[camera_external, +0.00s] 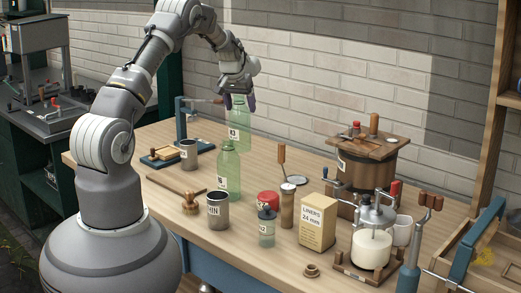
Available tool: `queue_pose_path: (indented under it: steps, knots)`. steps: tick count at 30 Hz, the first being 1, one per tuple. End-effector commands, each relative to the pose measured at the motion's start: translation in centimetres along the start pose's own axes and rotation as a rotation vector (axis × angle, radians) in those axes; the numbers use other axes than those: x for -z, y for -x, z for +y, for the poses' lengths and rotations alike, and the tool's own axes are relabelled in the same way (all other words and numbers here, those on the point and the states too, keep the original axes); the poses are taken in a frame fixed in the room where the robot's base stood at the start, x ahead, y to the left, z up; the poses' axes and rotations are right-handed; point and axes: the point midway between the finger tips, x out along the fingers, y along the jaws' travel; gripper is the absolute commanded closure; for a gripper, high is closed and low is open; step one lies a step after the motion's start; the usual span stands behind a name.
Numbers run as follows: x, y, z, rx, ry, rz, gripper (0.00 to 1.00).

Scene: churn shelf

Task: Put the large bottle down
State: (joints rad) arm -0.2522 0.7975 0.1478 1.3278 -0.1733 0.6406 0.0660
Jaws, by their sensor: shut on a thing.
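My gripper (238,101), with dark fingers pointing down, is shut on the top of a large pale-green see-through bottle (241,134). The bottle carries a white label and hangs upright near the back edge of the wooden table (160,178). I cannot tell whether its base touches the tabletop. A second green bottle (229,172) with a narrow neck and a label stands upright on the table, in front of the held one in this view, and overlaps its lower part.
A grey tin (218,211), a small capped jar (267,232), a brown cylinder (287,207) and a liners box (316,225) crowd the front. A grey can (189,156) stands left. A wooden churn (365,170) stands right. Some bare tabletop shows right of the bottles.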

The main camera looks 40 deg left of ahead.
Motion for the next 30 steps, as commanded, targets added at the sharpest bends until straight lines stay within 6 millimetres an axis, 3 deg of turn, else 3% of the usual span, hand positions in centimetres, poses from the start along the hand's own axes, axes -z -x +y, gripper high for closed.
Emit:
queue_pose_path:
  steps: [3,9,26,30]
  knots:
    - [3.0,-0.3,2.4,0.011,-0.002,0.003,0.89]
    - [4.6,-1.1,4.3,0.022,0.000,0.005,0.89]
    - [1.3,-9.5,4.2,0.023,0.000,0.005,0.89]
    - [1.1,-10.0,4.2,0.022,0.000,0.007,0.89]
